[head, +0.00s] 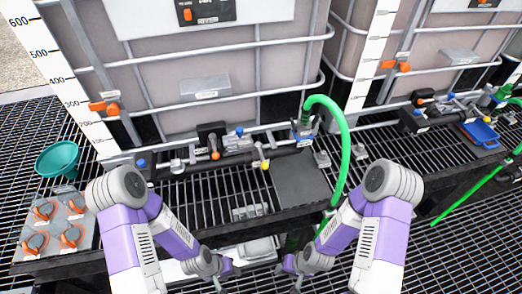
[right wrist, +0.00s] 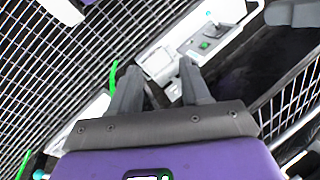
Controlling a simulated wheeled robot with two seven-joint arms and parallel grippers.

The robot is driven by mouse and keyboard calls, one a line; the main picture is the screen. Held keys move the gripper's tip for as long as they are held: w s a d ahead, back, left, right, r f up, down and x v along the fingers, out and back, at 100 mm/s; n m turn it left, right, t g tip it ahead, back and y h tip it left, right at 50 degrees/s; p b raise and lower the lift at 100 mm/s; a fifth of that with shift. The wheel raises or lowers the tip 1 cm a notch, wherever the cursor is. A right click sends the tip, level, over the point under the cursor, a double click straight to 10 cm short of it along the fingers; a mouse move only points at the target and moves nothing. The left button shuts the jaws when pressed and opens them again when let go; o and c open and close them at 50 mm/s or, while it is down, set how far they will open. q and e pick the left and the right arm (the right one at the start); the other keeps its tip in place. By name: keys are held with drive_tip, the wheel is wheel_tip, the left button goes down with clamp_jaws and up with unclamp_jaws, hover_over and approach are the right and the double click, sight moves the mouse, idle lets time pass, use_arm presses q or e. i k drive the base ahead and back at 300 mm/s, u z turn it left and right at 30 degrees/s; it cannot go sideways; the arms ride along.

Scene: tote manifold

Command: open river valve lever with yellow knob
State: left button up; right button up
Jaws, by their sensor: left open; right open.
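The valve lever with the yellow knob (head: 265,165) is on the dark pipe manifold (head: 220,160) in front of the left tote, in the head view. Its knob points toward me. My left gripper (head: 222,286) is low at the bottom of the head view, well below the lever, and only partly in view. My right gripper (head: 296,283) is beside it, also low and apart from the manifold. In the right wrist view its two grey fingers (right wrist: 158,72) are spread, with nothing held between them.
Other levers have blue (head: 239,131), orange (head: 215,155) and white knobs. A green hose (head: 345,145) arches up right of the yellow knob. A teal funnel (head: 57,159) and a plate with orange knobs (head: 55,225) are at left. A blue tray (head: 482,133) is far right.

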sight(264, 165)
drive_tip(key=u, duration=1.1)
drive_tip(key=i, duration=0.35)
drive_tip(key=z, duration=0.75)
